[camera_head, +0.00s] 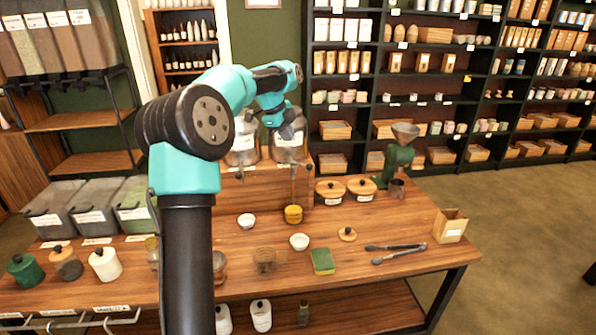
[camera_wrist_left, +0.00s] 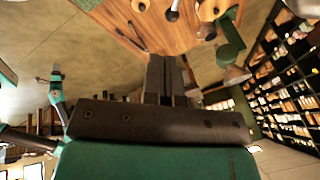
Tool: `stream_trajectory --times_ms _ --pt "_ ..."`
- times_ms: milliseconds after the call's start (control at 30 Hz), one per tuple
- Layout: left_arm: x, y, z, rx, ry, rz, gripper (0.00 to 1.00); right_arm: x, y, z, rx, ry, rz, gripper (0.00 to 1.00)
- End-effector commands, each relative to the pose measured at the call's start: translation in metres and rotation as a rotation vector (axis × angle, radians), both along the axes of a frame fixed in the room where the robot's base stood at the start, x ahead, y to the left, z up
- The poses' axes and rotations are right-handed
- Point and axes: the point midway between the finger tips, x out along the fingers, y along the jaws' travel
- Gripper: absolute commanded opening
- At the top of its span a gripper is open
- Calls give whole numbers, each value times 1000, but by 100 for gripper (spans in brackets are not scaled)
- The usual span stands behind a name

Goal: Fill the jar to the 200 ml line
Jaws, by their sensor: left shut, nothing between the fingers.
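Two large clear pump buckets stand at the back of the table, the left one (camera_head: 243,150) and the right one (camera_head: 289,150), both with white labels. A small jar (camera_head: 293,215) with yellow contents stands below the right bucket's thin spout. Its markings and fill level are too small to read. My left gripper (camera_head: 289,128) is at the top of the right bucket, in front of its pump; whether it touches the pump is unclear. In the left wrist view its fingers (camera_wrist_left: 165,78) are shut with nothing between them. My right gripper is not clearly visible.
White bowls (camera_head: 299,241), a green-yellow sponge (camera_head: 322,261), tongs (camera_head: 394,254) and a paper bag (camera_head: 450,226) lie in front and right. Wooden-lidded containers (camera_head: 330,192) and a green grinder (camera_head: 398,165) stand at the back right. My left arm hides part of the table's left side.

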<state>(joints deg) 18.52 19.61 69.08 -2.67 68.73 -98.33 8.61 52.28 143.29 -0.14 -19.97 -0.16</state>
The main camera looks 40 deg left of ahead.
Motion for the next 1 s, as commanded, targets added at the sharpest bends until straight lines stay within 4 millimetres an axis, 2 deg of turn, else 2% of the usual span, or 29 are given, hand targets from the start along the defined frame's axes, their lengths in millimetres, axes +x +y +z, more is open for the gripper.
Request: stream_trajectory --times_ms 33,100,300,700,867,1000 --pt "-13 5 -8 -37 -34 18 0 0 0 0 0 0 0 43" --pt "-25 7 -18 -78 -83 40 0 0 0 0 0 0 0 43" --pt "-40 9 -29 -129 -153 77 0 0 0 0 0 0 0 43" --pt "-38 8 -32 -129 -151 75 0 0 0 0 0 0 0 43" --pt "-31 4 -43 -130 -150 75 0 0 0 0 0 0 0 43" --pt "-21 -1 -60 -130 -150 75 0 0 0 0 0 0 0 43"
